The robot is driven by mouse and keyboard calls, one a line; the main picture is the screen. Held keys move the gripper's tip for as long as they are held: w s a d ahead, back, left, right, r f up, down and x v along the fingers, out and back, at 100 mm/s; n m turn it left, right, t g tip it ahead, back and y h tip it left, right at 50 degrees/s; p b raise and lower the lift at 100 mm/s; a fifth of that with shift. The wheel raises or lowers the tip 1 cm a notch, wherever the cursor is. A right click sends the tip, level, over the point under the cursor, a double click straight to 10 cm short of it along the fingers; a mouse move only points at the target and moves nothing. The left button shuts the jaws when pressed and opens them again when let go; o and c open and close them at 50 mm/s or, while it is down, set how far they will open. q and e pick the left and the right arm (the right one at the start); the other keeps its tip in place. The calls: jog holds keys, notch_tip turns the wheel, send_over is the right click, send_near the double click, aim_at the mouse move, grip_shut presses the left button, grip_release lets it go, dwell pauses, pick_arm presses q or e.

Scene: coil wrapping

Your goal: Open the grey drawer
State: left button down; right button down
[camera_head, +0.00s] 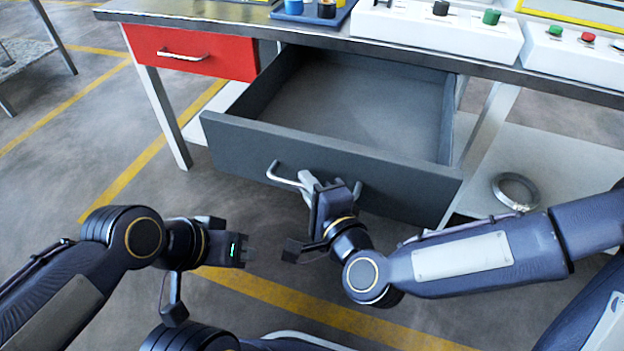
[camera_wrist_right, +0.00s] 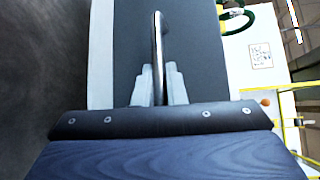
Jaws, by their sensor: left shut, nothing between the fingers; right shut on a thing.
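The grey drawer (camera_head: 330,150) is pulled far out from under the workbench, and its empty inside shows in the head view. Its silver bar handle (camera_head: 284,178) is on the front panel. My right gripper (camera_head: 308,184) is shut on this handle; in the right wrist view the two fingers (camera_wrist_right: 157,86) close around the bar (camera_wrist_right: 157,45). Part of the handle is hidden behind my right gripper. My left gripper (camera_head: 247,252) is shut and empty, lower left of the drawer front and apart from it.
A closed red drawer (camera_head: 190,52) is left of the grey one. The workbench top (camera_head: 225,12) carries a blue tray (camera_head: 312,14) and white button boxes (camera_head: 440,28). A metal ring (camera_head: 515,191) lies on the lower shelf (camera_head: 560,165).

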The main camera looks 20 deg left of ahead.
jog(key=c, duration=1.5)
grip_release()
jog(key=p+v, duration=0.2)
jog(key=v, duration=0.5)
jog(key=shift+s+d, duration=0.25)
jog(key=shift+s, duration=0.05)
jog(key=shift+s, duration=0.1)
